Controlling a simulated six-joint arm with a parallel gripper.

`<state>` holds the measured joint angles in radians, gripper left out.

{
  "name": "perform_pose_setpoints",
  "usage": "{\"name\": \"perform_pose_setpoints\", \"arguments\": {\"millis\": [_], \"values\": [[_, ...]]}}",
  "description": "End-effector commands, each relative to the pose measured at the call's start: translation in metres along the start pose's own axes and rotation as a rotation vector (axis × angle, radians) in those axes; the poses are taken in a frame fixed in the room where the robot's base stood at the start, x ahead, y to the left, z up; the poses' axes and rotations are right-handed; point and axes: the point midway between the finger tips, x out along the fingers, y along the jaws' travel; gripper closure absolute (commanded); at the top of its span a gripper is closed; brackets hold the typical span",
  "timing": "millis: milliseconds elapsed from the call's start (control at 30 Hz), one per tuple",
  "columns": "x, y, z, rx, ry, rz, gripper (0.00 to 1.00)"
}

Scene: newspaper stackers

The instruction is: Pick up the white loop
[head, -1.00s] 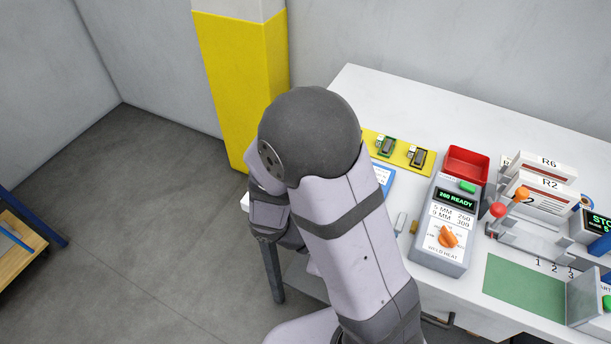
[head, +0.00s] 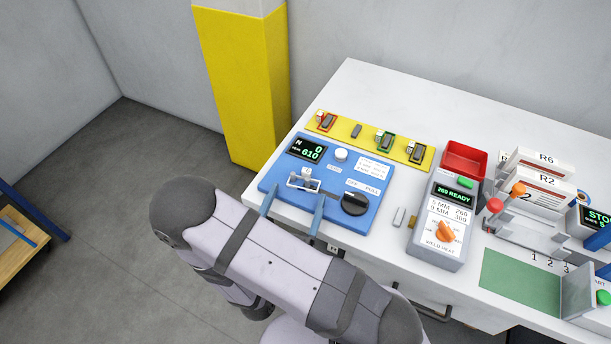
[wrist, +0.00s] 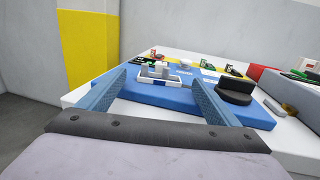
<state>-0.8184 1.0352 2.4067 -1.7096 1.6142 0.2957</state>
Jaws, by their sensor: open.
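What looks like the white loop (head: 303,184) is a small pale frame at a grey metal fixture on the blue tester board. At this size I cannot clearly separate the loop from the fixture. It also shows in the wrist view (wrist: 157,72), between and beyond my fingertips. My gripper (head: 298,196) has two blue fingers spread apart at the front edge of the board, one on each side of the fixture. In the wrist view my gripper (wrist: 160,80) is open with nothing between its fingers, and the loop looks apart from both.
The blue board (head: 278,179) carries a display, a white button and a black knob (head: 355,203) right of the fingers. A yellow strip (head: 343,127) with small clips lies behind. A grey welder box (head: 440,233) and red bin (head: 465,160) stand right. A yellow pillar (head: 243,90) stands behind left.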

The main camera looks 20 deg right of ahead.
Motion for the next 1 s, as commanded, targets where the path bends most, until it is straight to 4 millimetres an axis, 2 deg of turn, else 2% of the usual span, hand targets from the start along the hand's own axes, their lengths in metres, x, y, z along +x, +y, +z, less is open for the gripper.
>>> {"name": "perform_pose_setpoints", "arguments": {"millis": [167, 633, 1000], "values": [[0.006, 0.000, 0.001, 0.001, 0.001, -0.003, 0.15], [0.044, -0.001, 0.001, 0.001, 0.001, -0.006, 0.15], [0.051, -0.001, 0.000, 0.002, 0.000, -0.004, 0.15]]}}
